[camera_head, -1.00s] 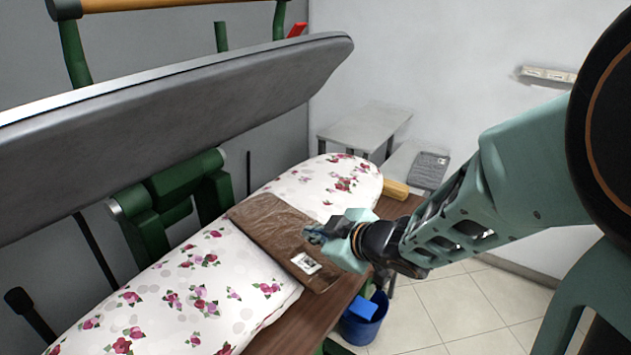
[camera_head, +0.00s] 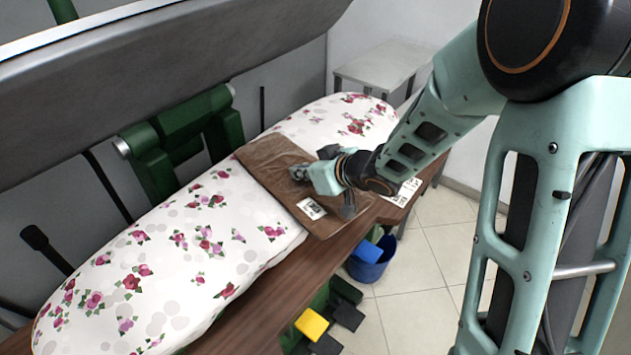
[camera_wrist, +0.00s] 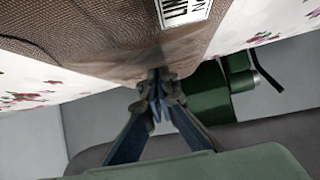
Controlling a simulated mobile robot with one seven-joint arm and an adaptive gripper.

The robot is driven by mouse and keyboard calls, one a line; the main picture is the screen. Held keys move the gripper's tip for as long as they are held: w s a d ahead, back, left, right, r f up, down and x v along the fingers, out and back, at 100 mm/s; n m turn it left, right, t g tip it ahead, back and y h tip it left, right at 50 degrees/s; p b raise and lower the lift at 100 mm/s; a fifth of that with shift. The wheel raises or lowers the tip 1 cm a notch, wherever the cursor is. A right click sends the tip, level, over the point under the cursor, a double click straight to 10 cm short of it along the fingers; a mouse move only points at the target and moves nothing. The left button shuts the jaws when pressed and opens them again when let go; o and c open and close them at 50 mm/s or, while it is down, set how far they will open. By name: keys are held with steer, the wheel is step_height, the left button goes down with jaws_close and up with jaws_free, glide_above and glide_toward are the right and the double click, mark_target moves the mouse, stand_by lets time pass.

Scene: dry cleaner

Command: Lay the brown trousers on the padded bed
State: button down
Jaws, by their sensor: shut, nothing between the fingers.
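The brown trousers (camera_head: 268,162) lie folded flat across the padded bed (camera_head: 150,262), which has a white cover with pink flowers. Their near end hangs over the bed's front side onto the wooden ledge. A white printed tag (camera_head: 311,208) lies on them, and it also shows in the wrist view (camera_wrist: 183,10). My gripper (camera_head: 300,172) is over the trousers, its fingertips close to the cloth; I cannot tell whether they touch. In the wrist view my gripper (camera_wrist: 157,84) is shut and empty, in front of the brown cloth (camera_wrist: 110,50).
The grey upper press plate (camera_head: 180,80) stands raised over the back of the bed. A green hinge block (camera_head: 180,130) is behind the bed. A blue bucket (camera_head: 370,262) and a yellow pedal (camera_head: 312,324) are below the wooden ledge (camera_head: 250,318). A pale table (camera_head: 385,65) stands behind.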

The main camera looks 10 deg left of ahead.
steer(key=shift+x, duration=0.95)
steer(key=shift+w+a+f, duration=0.1)
steer(key=shift+f, duration=0.1)
steer(key=shift+b, duration=0.3)
steer(key=shift+f, duration=0.15)
steer(key=shift+s+d+f, duration=0.15)
steer(key=shift+s+d, duration=0.45)
steer(key=shift+d, duration=0.05)
steer(key=shift+w+r+p, duration=0.1)
steer(key=shift+r+p, duration=0.7)
steer(key=shift+p, duration=0.25)
steer(key=shift+a, duration=0.1)
steer(key=shift+a, duration=0.1)
